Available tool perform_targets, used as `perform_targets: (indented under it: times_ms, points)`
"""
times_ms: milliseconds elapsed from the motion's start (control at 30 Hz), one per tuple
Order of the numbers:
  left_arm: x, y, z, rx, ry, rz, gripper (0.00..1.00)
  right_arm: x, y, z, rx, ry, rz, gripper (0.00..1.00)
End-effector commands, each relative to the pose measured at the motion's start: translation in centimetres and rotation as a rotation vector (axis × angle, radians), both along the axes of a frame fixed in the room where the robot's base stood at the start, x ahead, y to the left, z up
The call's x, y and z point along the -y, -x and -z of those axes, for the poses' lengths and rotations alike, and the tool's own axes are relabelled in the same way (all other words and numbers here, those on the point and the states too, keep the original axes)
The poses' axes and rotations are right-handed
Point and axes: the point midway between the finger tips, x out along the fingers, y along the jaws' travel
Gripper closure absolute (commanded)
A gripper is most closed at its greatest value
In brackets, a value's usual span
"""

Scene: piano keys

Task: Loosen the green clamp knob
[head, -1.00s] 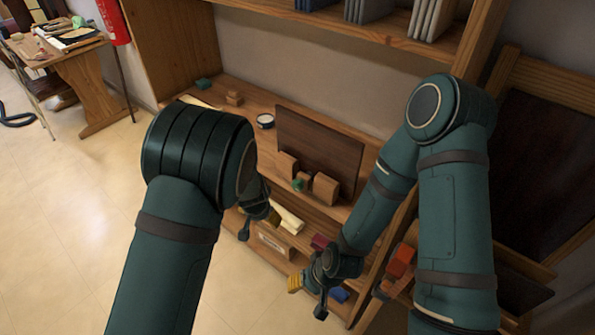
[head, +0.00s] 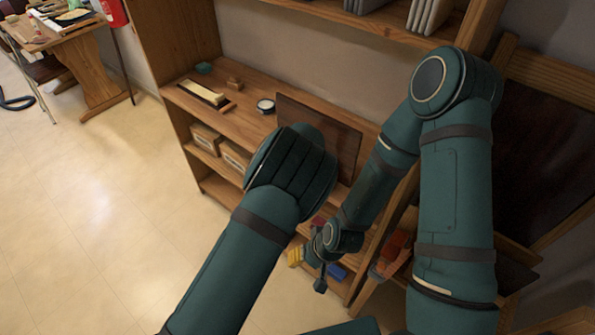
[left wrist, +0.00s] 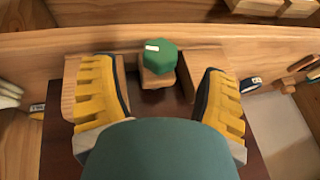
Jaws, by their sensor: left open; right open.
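The green clamp knob (left wrist: 158,56), with a small white mark, shows in the left wrist view against a wooden block, between two larger wooden blocks (left wrist: 201,66). My left gripper (left wrist: 158,82) is open, its yellow-padded fingers apart to the left and right of the knob. In the head view my left arm hides the knob and left gripper. My right gripper (head: 321,272) is low in front of the shelf, open and small in the picture.
A dark brown board (head: 345,140) stands on the wooden shelf (head: 235,118), with a round white-topped tin (head: 265,106) to its left. The floor at left is clear.

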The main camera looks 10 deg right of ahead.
Motion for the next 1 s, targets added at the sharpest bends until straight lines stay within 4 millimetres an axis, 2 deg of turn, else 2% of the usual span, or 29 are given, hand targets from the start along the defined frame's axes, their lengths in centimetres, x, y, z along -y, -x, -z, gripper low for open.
perform_targets:
  times_ms: [100, 300, 700, 733, 767, 900, 1000]
  points:
    - [0.3, -0.7, 1.7, 0.000, -0.002, 0.002, 0.26, 0.0, 0.0, -0.1, 0.000, 0.000, 0.000, 0.53]
    - [0.5, -1.6, 3.3, -0.001, -0.001, 0.000, 0.26, 0.0, 0.0, -0.1, 0.000, 0.000, 0.000, 0.53]
    - [0.6, -1.8, 3.7, 0.000, 0.000, 0.000, 0.26, 0.0, 0.0, -0.1, 0.000, 0.000, 0.000, 0.53]
    - [0.6, -1.8, 3.7, 0.000, 0.000, 0.000, 0.32, 0.0, 0.0, -0.1, 0.000, 0.000, 0.000, 0.53]
    - [0.6, -1.8, 3.7, 0.000, 0.000, 0.000, 0.43, 0.0, 0.0, -0.1, 0.000, 0.000, 0.000, 0.53]
    - [0.6, -1.8, 3.7, 0.000, 0.000, 0.000, 0.92, 0.0, 0.0, -0.1, 0.000, 0.000, 0.000, 0.53]
    - [0.6, -1.8, 3.7, 0.000, 0.000, 0.000, 0.93, 0.0, 0.0, -0.1, 0.000, 0.000, 0.000, 0.53]
